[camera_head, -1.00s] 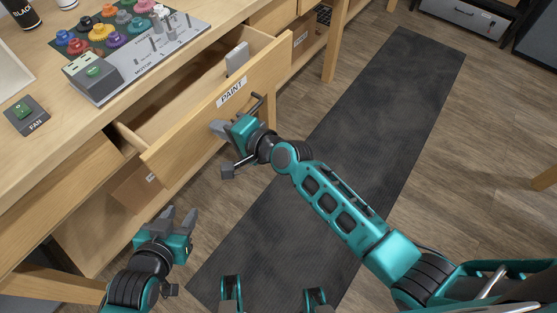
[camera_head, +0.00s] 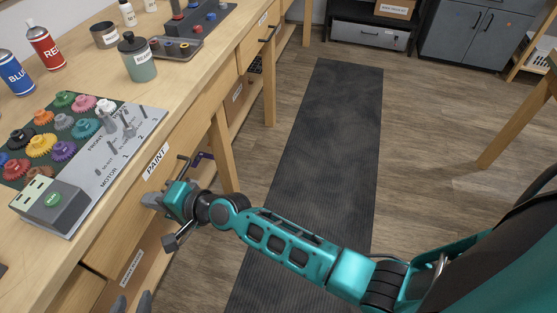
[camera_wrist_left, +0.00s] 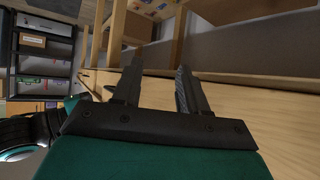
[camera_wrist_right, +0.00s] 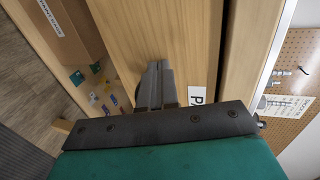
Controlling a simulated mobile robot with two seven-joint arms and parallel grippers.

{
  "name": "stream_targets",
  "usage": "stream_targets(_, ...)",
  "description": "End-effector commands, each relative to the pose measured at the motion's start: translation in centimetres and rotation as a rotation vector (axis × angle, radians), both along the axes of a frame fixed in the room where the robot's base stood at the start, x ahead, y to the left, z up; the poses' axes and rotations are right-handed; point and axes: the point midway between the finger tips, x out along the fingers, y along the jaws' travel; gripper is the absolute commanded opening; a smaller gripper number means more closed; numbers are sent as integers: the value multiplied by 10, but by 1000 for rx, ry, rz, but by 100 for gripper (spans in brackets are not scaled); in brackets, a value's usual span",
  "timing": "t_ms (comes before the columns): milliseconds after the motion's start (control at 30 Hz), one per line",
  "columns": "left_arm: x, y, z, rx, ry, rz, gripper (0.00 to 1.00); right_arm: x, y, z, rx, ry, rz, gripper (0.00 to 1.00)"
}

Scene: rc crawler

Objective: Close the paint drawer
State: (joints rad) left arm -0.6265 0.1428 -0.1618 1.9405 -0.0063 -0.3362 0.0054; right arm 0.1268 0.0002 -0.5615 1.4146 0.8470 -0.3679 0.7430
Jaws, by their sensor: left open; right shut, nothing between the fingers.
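The paint drawer (camera_head: 157,163) shows its wooden front with the PAINT label below the worktop edge, in the head view. No drawer interior shows there; I cannot tell whether a small gap is left. My right gripper (camera_head: 152,200) is shut and empty, its fingertips at the drawer front, just below the label. The right wrist view shows the shut fingers (camera_wrist_right: 156,84) against or very close to the drawer front (camera_wrist_right: 175,35), beside the partly hidden label. My left gripper (camera_head: 132,303) is open at the bottom edge of the head view; its fingers (camera_wrist_left: 155,88) are empty in the left wrist view.
The worktop (camera_head: 95,85) carries a gear panel (camera_head: 80,150), spray cans (camera_head: 45,47) and a green jar (camera_head: 137,58). A table leg (camera_head: 222,150) stands just beyond my right gripper. A dark mat (camera_head: 325,140) lies on the open floor.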

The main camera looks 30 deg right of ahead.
Motion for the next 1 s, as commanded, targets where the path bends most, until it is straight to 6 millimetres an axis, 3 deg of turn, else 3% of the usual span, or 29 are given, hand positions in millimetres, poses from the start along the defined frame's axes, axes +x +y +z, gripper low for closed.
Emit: stream_targets(1000, 1, -1, 1, -2, -2, -2, 43, 2, 4, 5, 7, -8, -1, 0)
